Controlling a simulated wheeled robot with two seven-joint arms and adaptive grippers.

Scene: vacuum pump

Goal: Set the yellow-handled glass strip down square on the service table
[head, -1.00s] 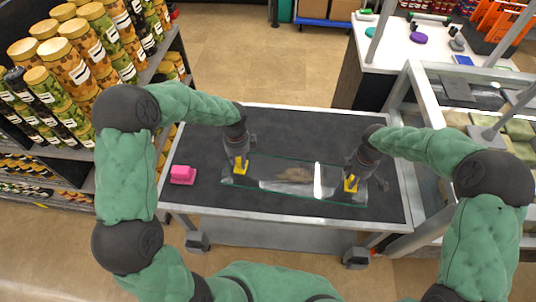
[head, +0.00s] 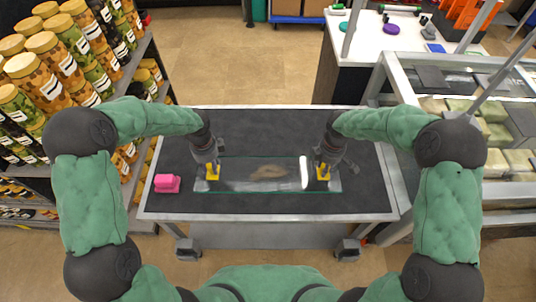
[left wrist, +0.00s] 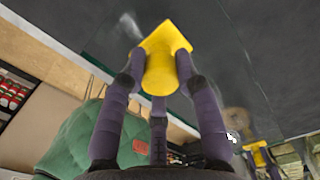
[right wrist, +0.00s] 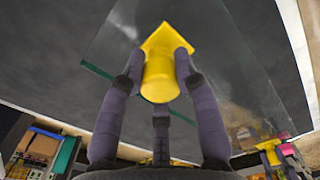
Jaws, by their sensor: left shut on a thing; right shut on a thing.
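The clear glass strip (head: 240,186) with green edges lies lengthwise over the service table (head: 255,204) in the head view, its long edges about parallel to the table's front edge. My left gripper (head: 212,173) is shut on the yellow handle at its left end, which also shows in the left wrist view (left wrist: 163,55). My right gripper (head: 322,173) is shut on the yellow handle at its right end, also in the right wrist view (right wrist: 163,60). I cannot tell whether the glass touches the tabletop.
A pink block (head: 167,183) sits on the table left of the glass. A shelf of jars (head: 60,60) stands to the left. A glass-topped display case (head: 470,110) and a white counter (head: 390,55) stand to the right. Bare tabletop shows behind the strip.

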